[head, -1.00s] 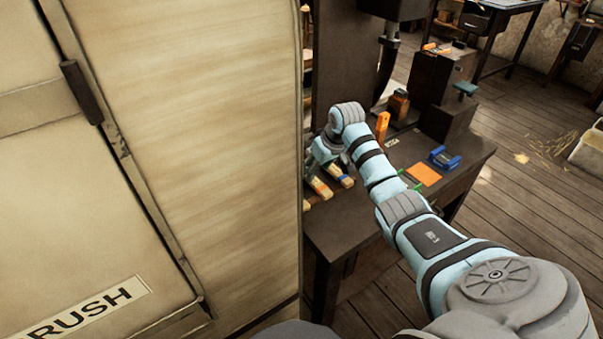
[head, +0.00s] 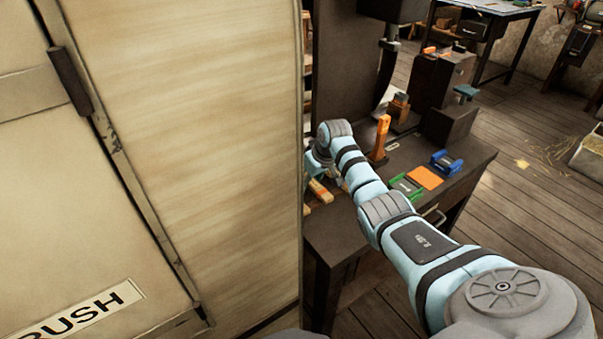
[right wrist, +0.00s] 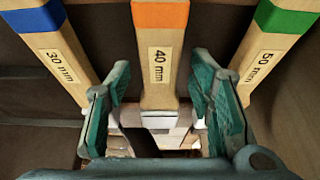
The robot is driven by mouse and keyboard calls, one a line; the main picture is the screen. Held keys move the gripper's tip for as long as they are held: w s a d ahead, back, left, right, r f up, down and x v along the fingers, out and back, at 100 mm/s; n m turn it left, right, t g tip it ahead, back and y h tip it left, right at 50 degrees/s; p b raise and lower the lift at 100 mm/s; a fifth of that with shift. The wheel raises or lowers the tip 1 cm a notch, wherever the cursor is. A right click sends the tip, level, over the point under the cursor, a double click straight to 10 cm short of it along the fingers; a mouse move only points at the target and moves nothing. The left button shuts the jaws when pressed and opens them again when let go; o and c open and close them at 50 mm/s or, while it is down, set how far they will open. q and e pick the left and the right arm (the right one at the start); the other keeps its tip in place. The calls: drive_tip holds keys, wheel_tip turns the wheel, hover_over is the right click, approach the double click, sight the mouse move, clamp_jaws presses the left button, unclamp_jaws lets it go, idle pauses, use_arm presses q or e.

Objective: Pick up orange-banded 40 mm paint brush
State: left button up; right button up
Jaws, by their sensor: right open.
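The orange-banded 40 mm brush (right wrist: 160,48) is at the centre of the right wrist view, its wooden handle running between my finger pads. My right gripper (right wrist: 160,88) is open, with one green pad on each side of the handle and a gap to it on both sides. A blue-banded 30 mm brush (right wrist: 58,60) lies to the left and a green-banded 50 mm brush (right wrist: 268,50) to the right. In the head view my right gripper (head: 314,166) is mostly hidden behind my wrist and the cabinet edge. My left gripper is not in view.
A large cream cabinet (head: 210,140) stands close on the left of the dark bench (head: 345,232). An orange upright block (head: 381,138), green tray (head: 407,187), orange pad (head: 425,177) and blue holder (head: 446,161) are on the bench right of my arm.

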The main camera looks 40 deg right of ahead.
clamp_jaws()
idle(0.3)
